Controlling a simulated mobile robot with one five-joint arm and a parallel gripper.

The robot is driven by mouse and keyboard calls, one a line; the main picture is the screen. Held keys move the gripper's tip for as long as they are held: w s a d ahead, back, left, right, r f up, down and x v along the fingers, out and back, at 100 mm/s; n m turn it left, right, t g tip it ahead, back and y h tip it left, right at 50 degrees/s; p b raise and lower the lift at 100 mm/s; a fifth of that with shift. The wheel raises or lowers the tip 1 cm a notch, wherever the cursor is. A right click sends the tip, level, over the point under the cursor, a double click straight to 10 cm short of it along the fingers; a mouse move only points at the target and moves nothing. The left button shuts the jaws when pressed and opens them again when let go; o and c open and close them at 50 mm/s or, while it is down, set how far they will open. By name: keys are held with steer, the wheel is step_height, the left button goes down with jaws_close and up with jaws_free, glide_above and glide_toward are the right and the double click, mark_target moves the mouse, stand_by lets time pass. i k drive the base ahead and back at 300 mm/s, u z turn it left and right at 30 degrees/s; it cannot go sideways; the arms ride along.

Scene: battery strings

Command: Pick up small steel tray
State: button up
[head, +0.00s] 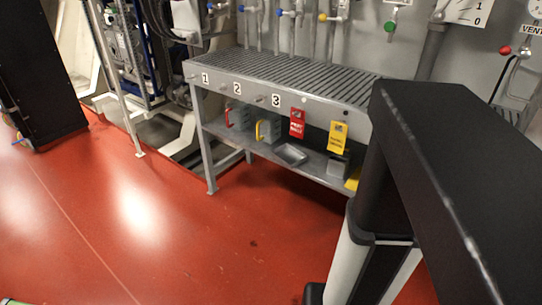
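The small steel tray (290,154) is a shallow grey rectangular pan. It lies on the lower shelf (318,168) of a grey metal bench, below the front edge of the bench top and left of a yellow tag. Its rim and inside show, and it looks empty. My gripper is not visible in the head view, so its state and its distance from the tray cannot be seen.
The slatted bench top (290,78) overhangs the shelf. A box with a red handle (238,116), a box with a yellow handle (266,130), a red tag (297,122) and a yellow tag (338,137) are near the tray. Red floor (180,220) is open in front. Black bulk hides the right.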

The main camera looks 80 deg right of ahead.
mark_target(290, 157)
steer(key=z, duration=0.05)
steer(key=i, duration=0.25)
steer(key=u, duration=0.65)
steer(key=k, duration=0.1)
steer(key=z, duration=2.7)
steer(key=k, duration=0.95)
steer(key=u, duration=0.3)
steer(key=i, duration=0.75)
steer(key=z, duration=0.25)
